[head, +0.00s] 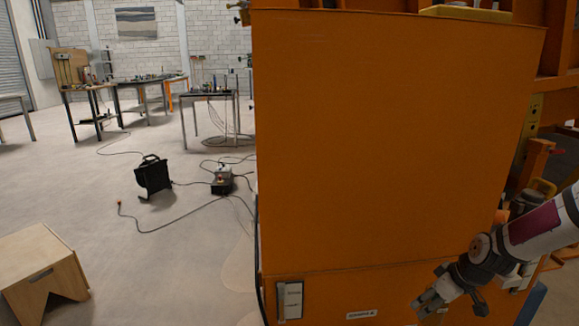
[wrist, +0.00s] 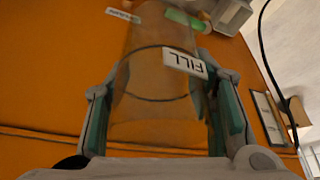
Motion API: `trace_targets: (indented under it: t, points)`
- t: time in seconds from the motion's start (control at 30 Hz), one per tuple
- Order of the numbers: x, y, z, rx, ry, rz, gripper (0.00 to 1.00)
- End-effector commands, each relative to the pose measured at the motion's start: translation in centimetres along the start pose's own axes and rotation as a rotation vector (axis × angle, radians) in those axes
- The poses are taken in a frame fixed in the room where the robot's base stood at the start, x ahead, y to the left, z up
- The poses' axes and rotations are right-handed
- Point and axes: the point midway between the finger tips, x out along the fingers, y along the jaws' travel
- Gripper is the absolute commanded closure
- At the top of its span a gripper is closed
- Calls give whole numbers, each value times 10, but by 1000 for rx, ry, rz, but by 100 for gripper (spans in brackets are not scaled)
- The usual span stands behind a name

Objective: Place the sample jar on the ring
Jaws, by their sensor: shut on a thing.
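The sample jar (wrist: 150,118) is clear, with a dark line around it and a white FILL label. It fills the middle of the wrist view, between the green-padded fingers of my gripper (wrist: 162,85), which is shut on it. In the head view my gripper (head: 430,303) hangs at the lower right, in front of the orange cabinet. The jar is too small or hidden to make out there. I cannot see the ring in either view.
A large orange cabinet wall (head: 390,140) takes up the middle of the head view, close to my gripper. Left of it the floor is open, with a black box-like device (head: 153,178), cables and a wooden step stool (head: 42,278). Worktables (head: 209,95) stand farther back.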

Motion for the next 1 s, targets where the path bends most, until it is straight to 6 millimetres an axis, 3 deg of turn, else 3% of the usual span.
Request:
trace_targets:
  t: [0.1, 0.4, 0.6, 0.9, 1.0]
  points:
    - [-28, -28, -29, 7, 0, 11, 79]
    - [-87, -104, -80, 49, 1, 29, 79]
    - [-118, -153, -99, 75, 2, 37, 79]
    - [-150, -210, -112, 102, 3, 46, 79]
    - [-160, -211, -115, 119, -3, 48, 79]
